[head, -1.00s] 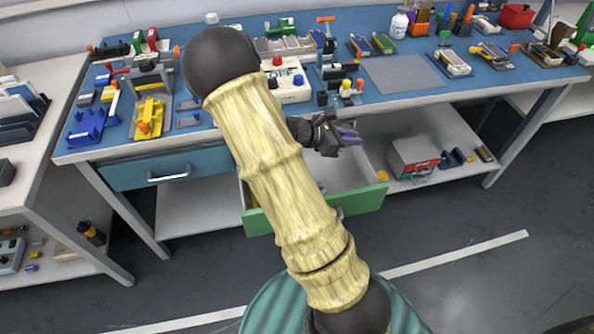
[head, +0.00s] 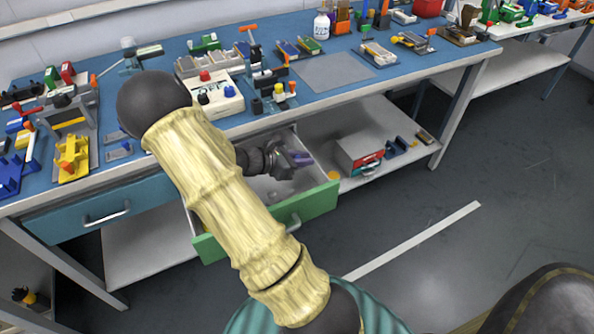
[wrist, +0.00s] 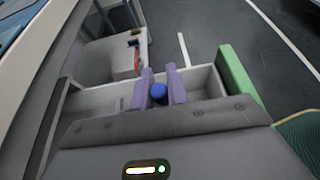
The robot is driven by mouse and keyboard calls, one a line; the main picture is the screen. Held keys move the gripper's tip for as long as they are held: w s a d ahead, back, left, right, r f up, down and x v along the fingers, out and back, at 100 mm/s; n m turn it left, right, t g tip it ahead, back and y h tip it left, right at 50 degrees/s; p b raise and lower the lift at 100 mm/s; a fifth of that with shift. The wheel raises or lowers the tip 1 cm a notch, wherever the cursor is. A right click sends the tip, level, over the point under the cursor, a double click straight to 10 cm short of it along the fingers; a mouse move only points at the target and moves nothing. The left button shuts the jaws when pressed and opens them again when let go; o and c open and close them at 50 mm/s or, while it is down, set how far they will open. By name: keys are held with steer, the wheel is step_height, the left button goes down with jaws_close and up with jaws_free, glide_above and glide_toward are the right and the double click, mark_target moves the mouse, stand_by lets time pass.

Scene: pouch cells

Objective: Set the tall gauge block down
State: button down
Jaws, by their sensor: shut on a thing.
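My gripper (head: 299,159), with purple fingers, is above the open drawer (head: 320,205) with the green front. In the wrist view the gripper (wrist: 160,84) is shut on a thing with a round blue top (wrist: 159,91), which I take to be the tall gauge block. Only that blue top shows between the fingers. The rest of the held thing is hidden, and in the head view I cannot make it out. The pale drawer interior (wrist: 203,82) lies below and around the fingers in the wrist view.
The blue-topped workbench (head: 335,72) is crowded with fixtures and tools, with a bare grey mat (head: 335,72) near its middle. A grey and red box (head: 359,152) stands on the lower shelf right of the drawer. The floor (head: 480,150) to the right is clear.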

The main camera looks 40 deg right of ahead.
steer(key=shift+f+b, duration=0.55)
steer(key=shift+f, duration=1.35)
steer(key=shift+f, duration=0.35)
steer(key=shift+f, duration=0.3)
steer(key=c, duration=1.4)
jaws_free()
steer(key=shift+o, duration=0.2)
steer(key=shift+r, duration=0.1)
steer(key=shift+r, duration=0.25)
steer(key=p+v, duration=0.3)
steer(key=v, duration=0.9)
steer(key=shift+r, duration=0.35)
